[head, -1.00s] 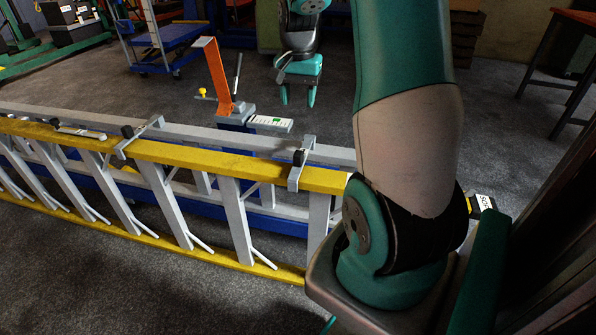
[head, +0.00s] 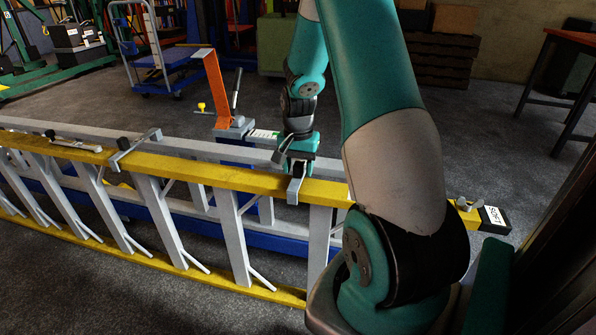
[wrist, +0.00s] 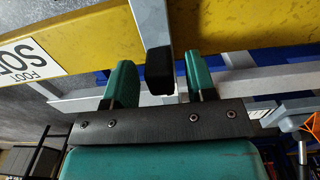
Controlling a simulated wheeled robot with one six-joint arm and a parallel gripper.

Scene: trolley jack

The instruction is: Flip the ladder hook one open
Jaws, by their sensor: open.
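The ladder lies on its side with a yellow rail (head: 225,178) on top. A grey hook (head: 293,190) lies across that rail near its right part, and it appears shut over the rail. In the wrist view the hook's grey bar (wrist: 150,22) ends in a black tip (wrist: 159,68). My gripper (head: 297,166) is down at this hook. In the wrist view my gripper (wrist: 159,80) is open, with one teal finger on each side of the black tip and a visible gap on both sides. A second, similar hook (head: 135,150) crosses the rail farther left.
An orange post (head: 210,85) with a grey lever stands just behind the ladder. A blue trolley (head: 175,75) is farther back. The ladder's black foot (head: 493,219) is at the right end. Grey floor (head: 400,130) is open behind the ladder.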

